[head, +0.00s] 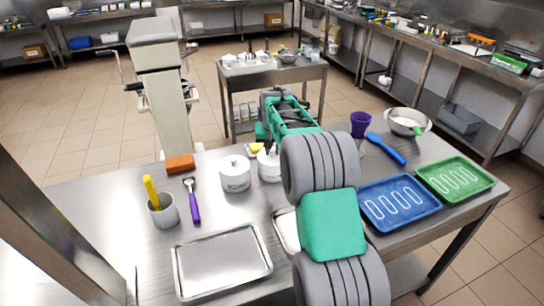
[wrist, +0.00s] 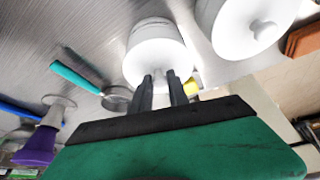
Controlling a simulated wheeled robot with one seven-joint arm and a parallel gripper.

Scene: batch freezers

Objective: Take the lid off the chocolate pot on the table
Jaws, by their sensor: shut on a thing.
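Two white lidded pots stand side by side on the steel table (head: 120,215). The left pot (head: 235,175) has dark lettering too small to read and wears its lid; it also shows at the upper right in the wrist view (wrist: 225,20). The right pot (head: 268,170) is partly hidden by my arm in the head view and shows at the top middle in the wrist view (wrist: 150,30). My gripper (wrist: 165,76) is shut on the knob of this pot's white lid (wrist: 150,58). The lid is over the pot; I cannot tell whether a gap separates them.
Left are an orange block (head: 180,163), a purple-handled tool (head: 194,203), a grey cup (head: 163,212) and a metal tray (head: 222,262).

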